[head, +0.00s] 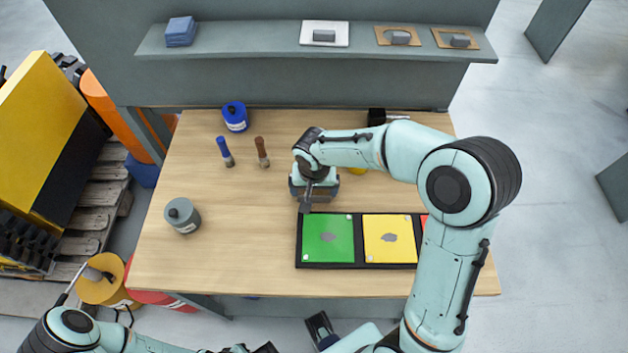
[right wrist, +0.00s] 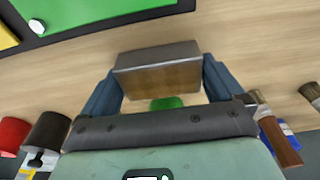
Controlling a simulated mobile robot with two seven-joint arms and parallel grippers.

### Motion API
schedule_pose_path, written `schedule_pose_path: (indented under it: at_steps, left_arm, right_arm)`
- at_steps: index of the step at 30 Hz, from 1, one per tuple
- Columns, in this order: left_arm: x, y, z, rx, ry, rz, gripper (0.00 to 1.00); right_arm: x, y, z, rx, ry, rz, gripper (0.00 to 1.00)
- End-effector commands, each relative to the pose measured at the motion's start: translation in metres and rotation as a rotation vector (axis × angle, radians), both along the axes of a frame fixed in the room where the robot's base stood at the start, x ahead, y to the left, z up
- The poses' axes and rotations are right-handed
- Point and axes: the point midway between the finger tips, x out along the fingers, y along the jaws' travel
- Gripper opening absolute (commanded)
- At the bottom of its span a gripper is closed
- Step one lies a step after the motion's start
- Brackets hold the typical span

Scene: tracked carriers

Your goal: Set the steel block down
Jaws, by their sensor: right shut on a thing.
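My right gripper (head: 318,190) is over the table, just beyond the tray's green panel. In the right wrist view, its blue fingers (right wrist: 160,85) stand at either side of the steel block (right wrist: 158,55), a grey block with a brownish near face, and are shut on it. The wood below shows around the block; I cannot tell whether it touches. In the head view the gripper mostly hides the block. The black tray (head: 299,240) has a green panel (head: 322,228), a yellow panel (head: 388,222) and a red one mostly behind my arm. My left gripper is not clearly seen.
A shelf (head: 250,42) behind holds blue cloths and several grey pieces. The table's front left is clear.

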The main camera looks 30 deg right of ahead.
Motion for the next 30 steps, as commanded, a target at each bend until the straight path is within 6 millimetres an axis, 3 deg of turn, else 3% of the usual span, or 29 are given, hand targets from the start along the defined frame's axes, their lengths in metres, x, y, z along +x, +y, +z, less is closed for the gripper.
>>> schedule_pose_path:
  at_steps: [14, 15, 24, 30]
  left_arm:
    - [-0.002, 0.0, -0.004, 0.0, 0.002, 0.0, 0.0]
    - [-0.001, 0.0, -0.003, 0.0, 0.001, 0.0, 0.0]
    - [0.001, 0.0, 0.001, 0.0, -0.001, 0.0, 0.0]
    - [0.001, 0.0, 0.004, 0.0, -0.002, 0.0, 0.0]
  right_arm:
    - [0.001, 0.0, -0.005, 0.001, -0.006, 0.001, 0.14]
    - [0.0, 0.0, -0.005, 0.0, -0.001, 0.0, 1.0]
    - [0.001, 0.0, -0.001, 0.0, -0.001, 0.0, 1.0]
    - [-0.003, 0.003, 0.032, 0.002, -0.007, 0.001, 1.0]
